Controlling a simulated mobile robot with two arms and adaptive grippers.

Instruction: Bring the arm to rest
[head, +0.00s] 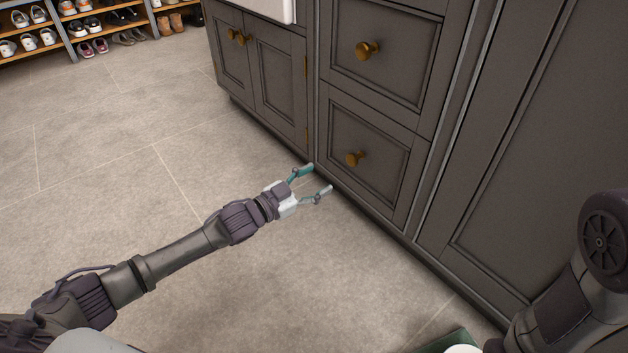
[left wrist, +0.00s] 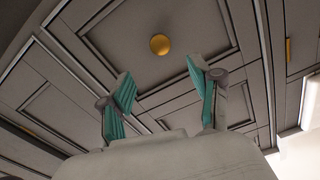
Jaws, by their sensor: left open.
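My left arm (head: 190,246) reaches out from the lower left in the head view. My left gripper (head: 322,178) is open and empty, with its fingers apart. It is in front of the lower drawer (head: 362,150) of the grey cabinet, above the tiled floor. In the left wrist view the two teal finger pads of my left gripper (left wrist: 160,95) are apart with nothing between them. A round brass knob (left wrist: 160,44) shows beyond them on a cabinet front.
The grey cabinet has an upper drawer (head: 385,50) with a brass knob, double doors (head: 262,65) and a tall panel (head: 540,150). A shoe rack (head: 70,30) stands at the far upper left. The tiled floor (head: 110,160) between is clear.

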